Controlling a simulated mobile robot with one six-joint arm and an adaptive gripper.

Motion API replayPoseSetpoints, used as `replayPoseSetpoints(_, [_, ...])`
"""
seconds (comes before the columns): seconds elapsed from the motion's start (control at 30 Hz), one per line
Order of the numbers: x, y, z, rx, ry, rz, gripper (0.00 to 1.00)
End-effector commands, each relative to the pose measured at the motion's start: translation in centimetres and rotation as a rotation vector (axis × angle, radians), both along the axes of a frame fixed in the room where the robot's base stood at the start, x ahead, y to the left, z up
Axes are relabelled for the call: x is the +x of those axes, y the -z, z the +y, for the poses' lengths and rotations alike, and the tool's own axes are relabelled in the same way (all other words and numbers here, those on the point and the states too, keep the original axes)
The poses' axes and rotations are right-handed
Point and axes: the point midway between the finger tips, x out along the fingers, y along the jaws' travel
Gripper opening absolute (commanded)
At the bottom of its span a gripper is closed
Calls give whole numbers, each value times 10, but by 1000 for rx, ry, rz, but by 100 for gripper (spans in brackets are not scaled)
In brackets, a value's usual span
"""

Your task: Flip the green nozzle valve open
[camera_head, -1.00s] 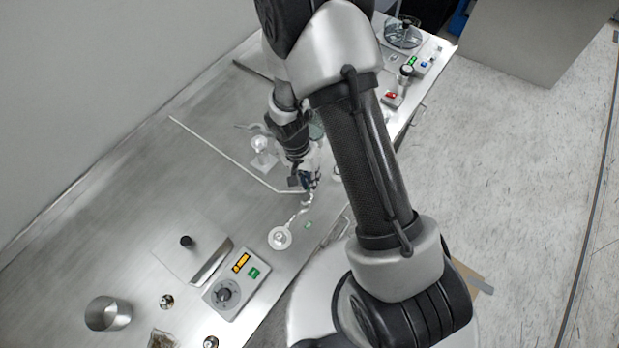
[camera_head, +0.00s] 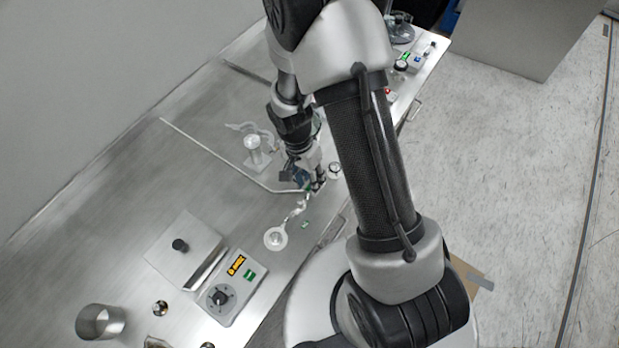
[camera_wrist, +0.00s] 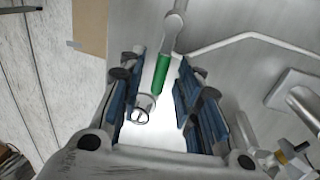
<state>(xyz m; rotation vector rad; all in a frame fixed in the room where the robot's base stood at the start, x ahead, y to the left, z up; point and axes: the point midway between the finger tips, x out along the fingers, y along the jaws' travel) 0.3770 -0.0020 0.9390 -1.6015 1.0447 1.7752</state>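The green nozzle valve handle (camera_wrist: 161,75) shows in the wrist view as a short green bar at the end of a pale metal arm. It appears between the two blue-padded fingers of my gripper (camera_wrist: 160,88), with a gap on both sides. My gripper is open, and nothing is pinched in it. A small clear ring-shaped piece (camera_wrist: 144,108) also shows between the fingers, nearer the palm. In the head view my gripper (camera_head: 314,182) is low over the table's front edge. A small green piece (camera_head: 305,224) lies near it; I cannot tell if it is the same valve.
A white round piece with a wavy stem (camera_head: 276,238) is just in front of my gripper. A clear stand (camera_head: 254,150) is behind it. A grey control box (camera_head: 228,290) and a metal cup (camera_head: 99,322) are at lower left. The table's left middle is clear.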

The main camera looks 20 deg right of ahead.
Motion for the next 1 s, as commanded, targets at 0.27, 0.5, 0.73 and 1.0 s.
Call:
replayPoseSetpoints(0.27, [1,-2,0,0,-1,-1,32])
replayPoseSetpoints(0.5, [8,-35,4,0,-2,-7,32])
replayPoseSetpoints(0.73, [16,-84,10,0,-2,-7,32])
replayPoseSetpoints(1.0, [19,-115,13,0,0,-1,32])
